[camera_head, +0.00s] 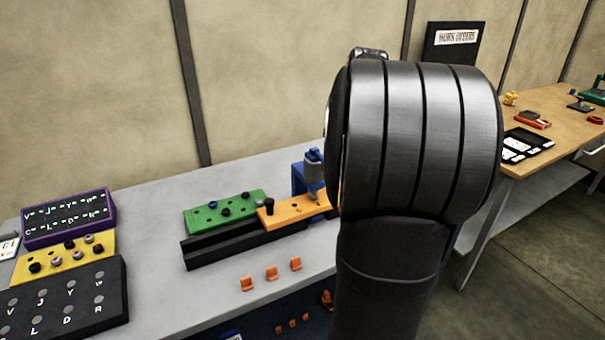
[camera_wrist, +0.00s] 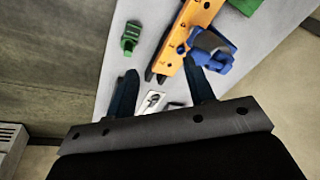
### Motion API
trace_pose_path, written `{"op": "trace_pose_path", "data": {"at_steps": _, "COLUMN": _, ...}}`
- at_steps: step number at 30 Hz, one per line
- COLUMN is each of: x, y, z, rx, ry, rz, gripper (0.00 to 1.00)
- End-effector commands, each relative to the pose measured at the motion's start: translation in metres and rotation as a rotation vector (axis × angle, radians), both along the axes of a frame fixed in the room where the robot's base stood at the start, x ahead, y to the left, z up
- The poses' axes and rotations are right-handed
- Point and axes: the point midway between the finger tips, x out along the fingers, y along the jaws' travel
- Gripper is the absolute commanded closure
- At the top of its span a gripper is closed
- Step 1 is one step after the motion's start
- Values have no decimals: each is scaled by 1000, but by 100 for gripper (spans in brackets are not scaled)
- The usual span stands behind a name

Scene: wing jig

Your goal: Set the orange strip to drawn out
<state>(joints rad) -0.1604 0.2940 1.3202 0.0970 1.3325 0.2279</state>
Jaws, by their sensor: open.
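The orange strip (camera_head: 297,211) lies along the dark rail (camera_head: 205,251) on the grey bench, with a black knob near its left end. My arm covers its right part in the head view. In the wrist view the orange strip (camera_wrist: 185,35) runs down from the top edge, and its dark-tipped lower end appears between my fingertips. My gripper (camera_wrist: 160,66) is open, its two fingers spread apart; I cannot tell its height above the strip. The head view hides the gripper behind my arm.
A green strip (camera_head: 226,212) with pegs sits left of the orange one. A blue clamp (camera_head: 314,172) stands behind the orange strip, and it shows close to my right finger in the wrist view (camera_wrist: 210,50). Small orange clips (camera_head: 271,273) lie in front. A green piece (camera_wrist: 131,37) stands left.

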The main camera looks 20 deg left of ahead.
Motion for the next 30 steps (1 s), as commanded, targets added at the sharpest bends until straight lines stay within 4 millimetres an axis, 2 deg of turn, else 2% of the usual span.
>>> {"op": "trace_pose_path", "data": {"at_steps": 1, "x": 6, "y": 31, "z": -1, "rx": -18, "ry": 22, "rz": 71, "gripper": 51}}
{"op": "trace_pose_path", "data": {"at_steps": 6, "x": 8, "y": 121, "z": -3, "rx": -85, "ry": 87, "rz": 276, "gripper": 51}}
{"op": "trace_pose_path", "data": {"at_steps": 9, "x": 3, "y": 163, "z": -5, "rx": -121, "ry": 114, "rz": 368, "gripper": 51}}
{"op": "trace_pose_path", "data": {"at_steps": 12, "x": -2, "y": 192, "z": -6, "rx": -146, "ry": 133, "rz": 430, "gripper": 51}}
{"op": "trace_pose_path", "data": {"at_steps": 16, "x": -7, "y": 210, "z": -7, "rx": -163, "ry": 144, "rz": 469, "gripper": 51}}
{"op": "trace_pose_path", "data": {"at_steps": 20, "x": -8, "y": 212, "z": -15, "rx": -167, "ry": 148, "rz": 475, "gripper": 51}}
{"op": "trace_pose_path", "data": {"at_steps": 23, "x": -8, "y": 211, "z": -29, "rx": -167, "ry": 149, "rz": 474, "gripper": 51}}
{"op": "trace_pose_path", "data": {"at_steps": 30, "x": -8, "y": 211, "z": -81, "rx": -166, "ry": 149, "rz": 473, "gripper": 51}}
